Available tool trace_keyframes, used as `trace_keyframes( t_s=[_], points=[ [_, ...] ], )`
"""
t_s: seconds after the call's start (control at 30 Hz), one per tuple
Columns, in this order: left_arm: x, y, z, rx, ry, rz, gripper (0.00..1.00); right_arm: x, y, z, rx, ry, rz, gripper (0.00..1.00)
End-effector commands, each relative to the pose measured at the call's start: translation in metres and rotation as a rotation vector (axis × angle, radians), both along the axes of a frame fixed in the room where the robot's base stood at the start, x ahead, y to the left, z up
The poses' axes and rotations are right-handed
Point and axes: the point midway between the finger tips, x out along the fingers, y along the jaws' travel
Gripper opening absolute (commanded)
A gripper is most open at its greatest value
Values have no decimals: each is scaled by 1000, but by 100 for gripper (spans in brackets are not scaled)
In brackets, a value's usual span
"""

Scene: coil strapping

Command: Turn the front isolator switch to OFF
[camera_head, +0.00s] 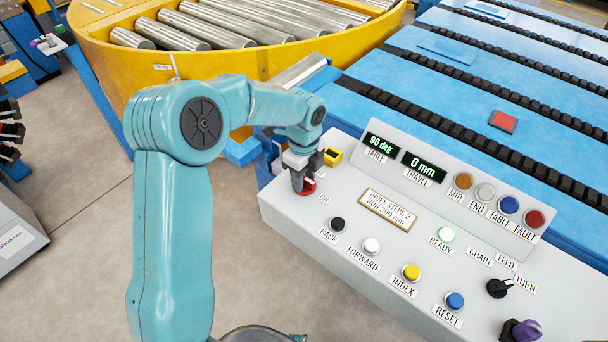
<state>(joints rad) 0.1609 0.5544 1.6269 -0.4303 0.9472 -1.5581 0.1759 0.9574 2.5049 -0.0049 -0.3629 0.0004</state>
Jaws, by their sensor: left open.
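A red rotary switch (309,187) sits at the left end of the grey control panel (290,222), with an "ON" label beside it. I take it to be the front isolator switch. My left gripper (304,184) reaches down over it from the teal arm. Its jaws are open at the switch and hide much of it. I cannot tell whether they touch the handle, and its exact angle is hard to read. My right gripper is not in view.
A yellow-and-black part (332,156) stands just behind the switch. Buttons, including black BACK (337,224) and white FORWARD (371,246), lie to the right. A black selector (498,288) is farther right. A yellow roller turntable (105,55) and blue conveyor (400,105) lie behind.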

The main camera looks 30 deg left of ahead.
Motion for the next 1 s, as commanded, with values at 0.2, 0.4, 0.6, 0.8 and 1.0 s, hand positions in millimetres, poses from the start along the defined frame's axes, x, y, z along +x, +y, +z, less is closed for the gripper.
trace_keyframes(
  t_s=[0.2,0.4,0.6,0.8,1.0],
  points=[
    [0,0,0,0,0,0,0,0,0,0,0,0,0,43],
    [0,0,1,0,0,2,0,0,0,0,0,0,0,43],
    [0,0,1,0,-1,38,0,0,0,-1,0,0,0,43],
    [0,0,1,0,-2,147,0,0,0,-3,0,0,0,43],
    [1,0,1,0,-3,321,0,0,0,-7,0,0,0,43]
  ],
)
